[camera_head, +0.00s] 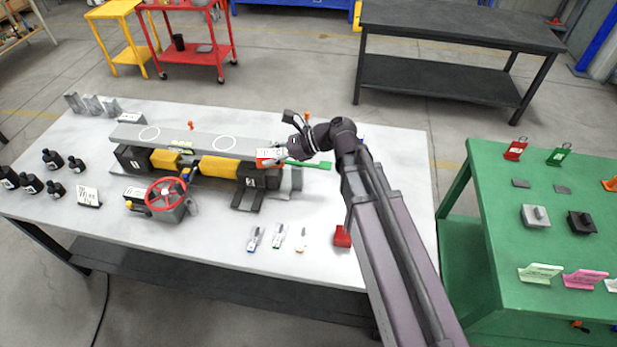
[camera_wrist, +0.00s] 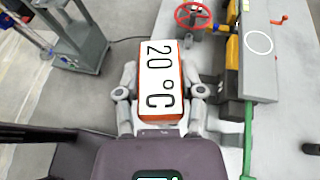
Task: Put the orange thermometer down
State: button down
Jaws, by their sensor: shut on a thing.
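The orange thermometer (camera_wrist: 160,75) is a box with an orange rim and a white face reading "20 °C". In the wrist view it sits between the two fingers of my gripper (camera_wrist: 162,92), which is shut on its sides. In the head view the thermometer (camera_head: 270,154) is small, and my gripper (camera_head: 290,149) holds it near the right end of the grey beam of the screw-jack rig (camera_head: 190,139). I cannot tell its exact height above the rig or table.
A red handwheel (camera_head: 166,194) stands at the rig's front. A green bar (camera_head: 316,164) juts right beneath my wrist. Small clamp-like tools (camera_head: 278,236) and a red block (camera_head: 342,236) lie on the white table (camera_head: 215,234). A green table (camera_head: 500,240) stands at right.

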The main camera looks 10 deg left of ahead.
jog(key=shift+w+a, duration=0.1)
jog(key=shift+w, duration=0.2)
dwell(0.4)
